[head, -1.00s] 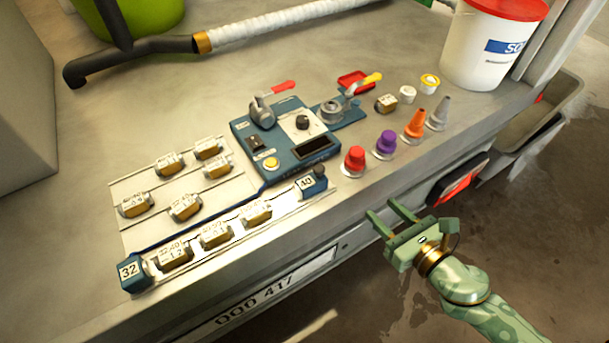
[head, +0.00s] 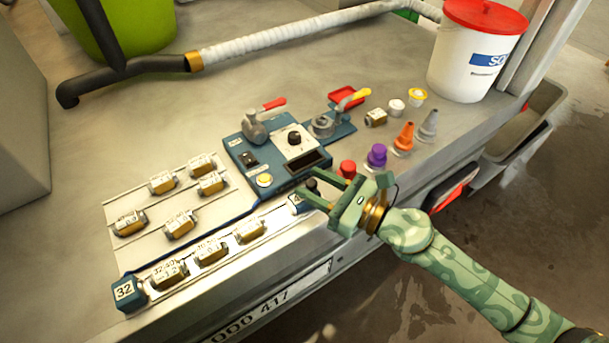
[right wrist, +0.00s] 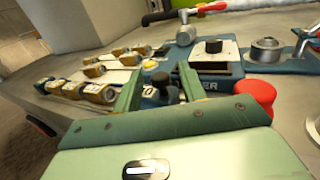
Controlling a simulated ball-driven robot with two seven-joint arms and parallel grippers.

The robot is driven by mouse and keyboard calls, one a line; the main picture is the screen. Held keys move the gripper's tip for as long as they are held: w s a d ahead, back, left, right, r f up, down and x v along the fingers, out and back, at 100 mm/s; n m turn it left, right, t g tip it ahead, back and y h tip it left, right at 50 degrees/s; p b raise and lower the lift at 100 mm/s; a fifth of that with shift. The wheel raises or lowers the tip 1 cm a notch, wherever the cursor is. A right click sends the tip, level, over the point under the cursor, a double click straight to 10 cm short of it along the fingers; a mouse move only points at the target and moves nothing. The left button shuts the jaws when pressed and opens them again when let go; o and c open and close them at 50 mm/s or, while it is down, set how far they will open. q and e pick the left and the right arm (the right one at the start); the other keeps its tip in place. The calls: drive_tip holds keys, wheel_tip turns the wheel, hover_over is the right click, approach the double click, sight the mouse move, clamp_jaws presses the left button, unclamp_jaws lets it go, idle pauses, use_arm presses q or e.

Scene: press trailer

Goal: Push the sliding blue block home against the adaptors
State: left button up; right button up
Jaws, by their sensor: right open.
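The blue block marked 40 (head: 296,204), with a black knob (head: 311,184), sits at the right end of the front rail and is partly hidden by my right gripper. Three brass adaptors (head: 250,232) stand in that rail, with bare rail between the nearest one and the block. The blue block marked 32 (head: 127,292) is at the rail's left end. My right gripper (head: 310,189) is open, its fingers at the block and knob. In the right wrist view the knob (right wrist: 161,80) shows between the fingers; I cannot tell whether they touch. My left gripper is not in view.
A blue control panel (head: 245,160) with levers and a black dial stands just behind. A red cap (head: 347,168) is close beside my right gripper, with purple (head: 377,155) and orange (head: 404,138) cones further right. More adaptors (head: 180,225) lie on the back rails.

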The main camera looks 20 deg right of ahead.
sight(316, 186)
drive_tip(key=shift+x, duration=1.6)
